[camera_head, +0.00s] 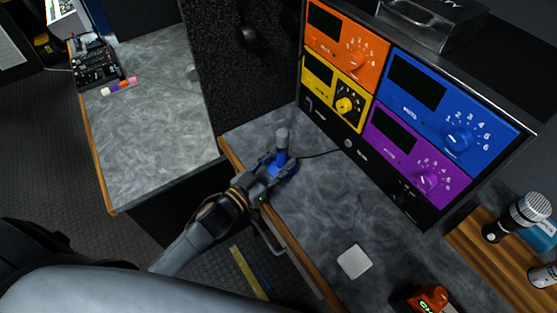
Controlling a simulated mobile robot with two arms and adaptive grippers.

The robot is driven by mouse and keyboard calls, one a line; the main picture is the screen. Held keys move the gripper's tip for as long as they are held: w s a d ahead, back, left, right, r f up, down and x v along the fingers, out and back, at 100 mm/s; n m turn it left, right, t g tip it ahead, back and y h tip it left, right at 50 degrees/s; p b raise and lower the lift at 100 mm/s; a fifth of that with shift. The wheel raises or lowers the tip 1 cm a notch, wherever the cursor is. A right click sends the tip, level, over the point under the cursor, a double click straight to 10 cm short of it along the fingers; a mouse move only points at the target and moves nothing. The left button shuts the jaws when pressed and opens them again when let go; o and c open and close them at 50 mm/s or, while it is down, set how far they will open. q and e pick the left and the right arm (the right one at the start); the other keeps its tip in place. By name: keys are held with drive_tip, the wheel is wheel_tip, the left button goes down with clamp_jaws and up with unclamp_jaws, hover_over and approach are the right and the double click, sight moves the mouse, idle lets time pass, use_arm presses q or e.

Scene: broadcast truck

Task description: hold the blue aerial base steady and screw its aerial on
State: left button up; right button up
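The blue aerial base (281,159) stands on the grey worktop near its left corner, in front of the coloured rack. A thin dark cable runs from near the base toward the rack. My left gripper (277,168) reaches in from the lower left with its fingers around the blue base, and appears shut on it. The fingers hide part of the base. My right gripper is not in view. No separate aerial can be clearly made out.
The rack has orange, yellow, blue (490,120) and purple panels with knobs. A white square pad (354,261) lies on the worktop. A red-orange object (430,298) stands at the front right. A microphone (518,216) lies on a wooden board (475,240). The left counter (155,130) is mostly clear.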

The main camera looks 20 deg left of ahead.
use_arm(q)
drive_tip(key=shift+f, duration=0.15)
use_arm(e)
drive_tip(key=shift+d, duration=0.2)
use_arm(q)
drive_tip(key=v, duration=1.2)
